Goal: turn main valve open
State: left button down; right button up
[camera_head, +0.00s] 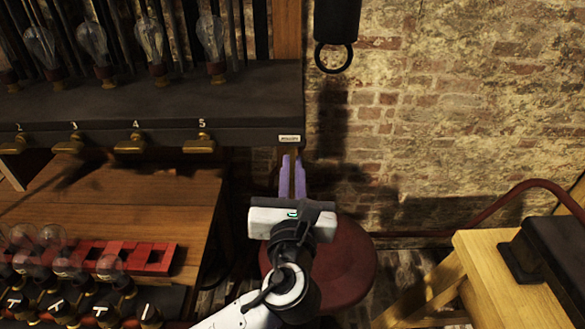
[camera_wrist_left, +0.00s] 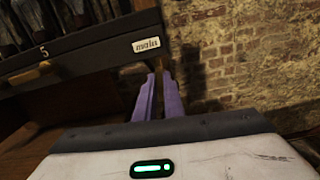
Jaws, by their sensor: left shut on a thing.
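My left gripper (camera_head: 292,178) has purple fingers and reaches up to the shelf edge, just below the small white label (camera_head: 289,138). The label also shows in the left wrist view (camera_wrist_left: 146,45), where it seems to read "main". The fingers are shut on the main valve handle (camera_head: 292,172), a narrow brownish piece mostly hidden between them. In the left wrist view the fingers (camera_wrist_left: 159,97) stand close together under the dark shelf edge. How far the valve is turned cannot be told. My right gripper is not in view.
Several brass valve handles (camera_head: 199,144) with numbers line the dark shelf (camera_head: 230,100) to the left, under glass bulbs. A red rack (camera_head: 150,258) sits on the wooden bench. A round red stool (camera_head: 345,270) stands below my gripper. A wooden table (camera_head: 495,265) is at right.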

pick_arm(q)
jog(key=shift+n, duration=0.7)
jog(key=c, duration=1.9)
grip_release()
jog(key=shift+o, duration=0.2)
jog(key=s, duration=1)
jog(key=shift+s+b, duration=0.2)
jog(key=shift+b, duration=0.2)
